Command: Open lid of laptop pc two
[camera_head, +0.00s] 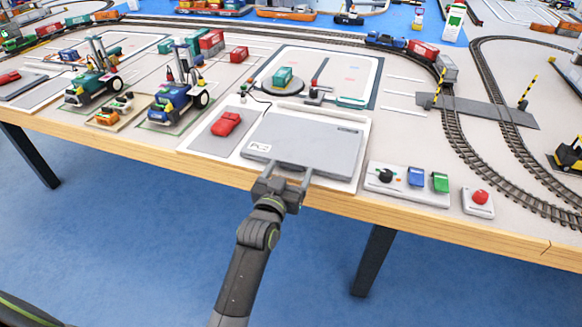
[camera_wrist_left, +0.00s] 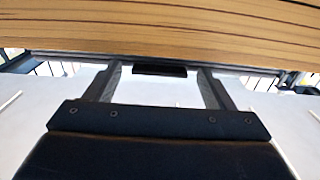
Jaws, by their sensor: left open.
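The laptop (camera_head: 305,138) is a flat grey slab with its lid shut, lying on a white board near the table's front edge. A small white label is at its left front corner. My left gripper (camera_head: 290,169) is open at the laptop's front edge, its two fingers spread along that edge. The picture does not settle whether the fingertips touch the lid. In the left wrist view, the open fingers (camera_wrist_left: 160,69) reach toward a wooden edge, with a small dark bar between their tips that I cannot identify. My right gripper is not in view.
A red mouse (camera_head: 226,123) lies left of the laptop. A control box (camera_head: 405,179) with a dark knob and coloured switches and a red button (camera_head: 480,197) are to the right. Toy straddle carriers (camera_head: 178,100) stand to the left. The table's wooden front edge (camera_head: 420,222) runs below.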

